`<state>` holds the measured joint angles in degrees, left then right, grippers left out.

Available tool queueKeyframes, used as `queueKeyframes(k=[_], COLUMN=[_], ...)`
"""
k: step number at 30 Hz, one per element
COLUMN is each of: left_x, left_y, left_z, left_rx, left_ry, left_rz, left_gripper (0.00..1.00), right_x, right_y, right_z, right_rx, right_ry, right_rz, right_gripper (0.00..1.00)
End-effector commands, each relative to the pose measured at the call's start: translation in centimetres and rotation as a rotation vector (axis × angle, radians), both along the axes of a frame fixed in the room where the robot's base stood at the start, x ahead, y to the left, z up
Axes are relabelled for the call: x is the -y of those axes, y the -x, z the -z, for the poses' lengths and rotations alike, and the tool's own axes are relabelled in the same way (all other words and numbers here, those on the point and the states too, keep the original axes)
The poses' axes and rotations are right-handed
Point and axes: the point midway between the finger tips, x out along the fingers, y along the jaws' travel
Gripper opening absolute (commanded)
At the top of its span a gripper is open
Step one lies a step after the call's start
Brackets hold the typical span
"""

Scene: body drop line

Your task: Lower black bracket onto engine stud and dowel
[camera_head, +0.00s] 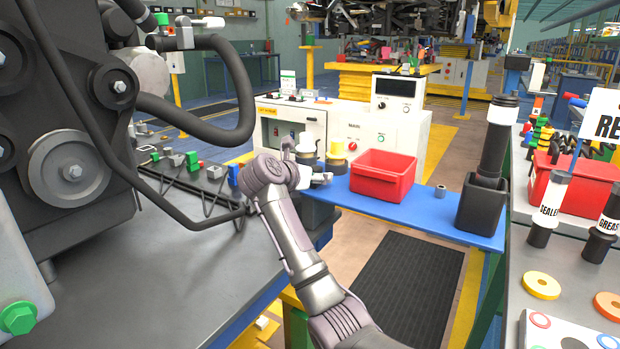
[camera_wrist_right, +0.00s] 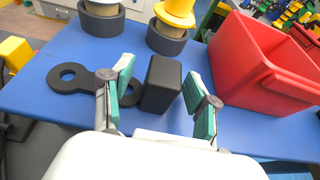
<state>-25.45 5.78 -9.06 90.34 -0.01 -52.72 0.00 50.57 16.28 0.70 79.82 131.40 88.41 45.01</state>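The black bracket (camera_wrist_right: 68,77) lies on a blue table in the right wrist view, with a round hole at its left end and a second ring partly behind a finger. An upright black block (camera_wrist_right: 161,84) stands at its right end; I cannot tell whether they are joined. My right gripper (camera_wrist_right: 160,76) is open, its green pads on either side of the block with gaps. In the head view this gripper (camera_head: 312,177) is over the blue table's left end, and the bracket is not discernible. The engine (camera_head: 75,135) stands at left; I cannot make out its stud and dowel. My left gripper is not in view.
A red bin (camera_head: 382,175) stands right of the gripper on the blue table (camera_head: 440,224). White and yellow-topped cylinders stand behind the gripper. A black holder (camera_head: 482,207) with a tall cylinder is farther right. A grey bench (camera_head: 170,290) lies between engine and arm.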

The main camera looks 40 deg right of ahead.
Motion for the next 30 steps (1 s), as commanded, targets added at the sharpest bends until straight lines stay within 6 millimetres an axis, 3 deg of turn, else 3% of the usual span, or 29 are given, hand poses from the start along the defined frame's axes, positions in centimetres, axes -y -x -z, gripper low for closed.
queueKeyframes(k=[1, 11, 22, 30], left_x=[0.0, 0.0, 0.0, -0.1], left_y=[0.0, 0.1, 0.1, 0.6], left_z=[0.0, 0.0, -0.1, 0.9], left_rx=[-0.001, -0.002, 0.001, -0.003], left_ry=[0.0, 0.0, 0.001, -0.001], left_rz=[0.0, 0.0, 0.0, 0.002], left_gripper=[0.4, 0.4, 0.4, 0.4], right_x=[0.0, 0.0, -0.1, -0.1], right_y=[0.0, 0.0, 0.0, -0.1], right_z=[0.0, 0.0, -0.8, -6.0], right_rx=[0.0, 0.0, 0.003, 0.006], right_ry=[0.0, 0.0, -0.001, -0.003], right_rz=[0.0, 0.0, -0.001, -0.002], right_gripper=[0.53, 0.0, 0.0, 0.0])
